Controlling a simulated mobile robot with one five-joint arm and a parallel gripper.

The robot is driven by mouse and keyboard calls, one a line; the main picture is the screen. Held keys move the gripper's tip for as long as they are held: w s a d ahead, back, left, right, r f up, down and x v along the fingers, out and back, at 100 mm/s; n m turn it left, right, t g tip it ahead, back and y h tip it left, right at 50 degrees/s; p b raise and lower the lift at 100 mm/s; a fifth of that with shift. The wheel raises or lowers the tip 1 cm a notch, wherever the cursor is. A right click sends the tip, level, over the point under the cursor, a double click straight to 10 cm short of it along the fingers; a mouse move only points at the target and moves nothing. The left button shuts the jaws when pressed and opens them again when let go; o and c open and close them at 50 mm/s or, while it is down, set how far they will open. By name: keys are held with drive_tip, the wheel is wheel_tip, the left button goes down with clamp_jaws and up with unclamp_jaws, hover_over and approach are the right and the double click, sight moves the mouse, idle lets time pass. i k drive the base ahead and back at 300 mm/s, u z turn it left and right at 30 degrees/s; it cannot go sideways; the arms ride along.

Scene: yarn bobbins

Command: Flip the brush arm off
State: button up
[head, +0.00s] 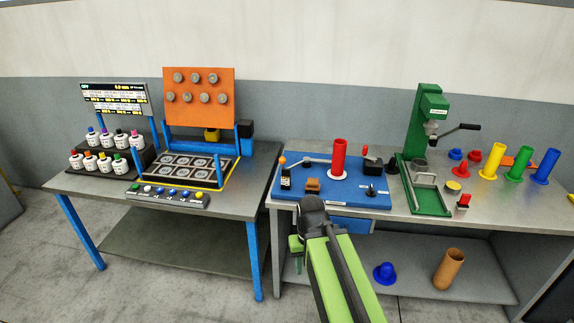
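A blue board (347,198) lies on the right table. A red bobbin tube (339,158) stands upright on a white disc near its middle. A thin grey arm (315,161), which may be the brush arm, reaches from the board's left part toward the tube; I cannot tell whether it touches. A small post with an orange knob (282,160) stands at the board's left edge. A black lever switch (371,190) sits front right on the board. My gripper (312,204) is at the board's front edge, seen from behind; its fingers are hidden.
An orange-brown block (313,185) and a black block with a red-tipped lever (371,163) also sit on the board. A green press (427,125) stands to the right, with coloured bobbins beyond. The left table holds bottles (92,138) and a cup tray (187,168).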

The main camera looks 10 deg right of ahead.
sight(282, 160)
drive_tip(key=z, duration=0.1)
drive_tip(key=i, duration=0.95)
drive_tip(key=u, duration=0.1)
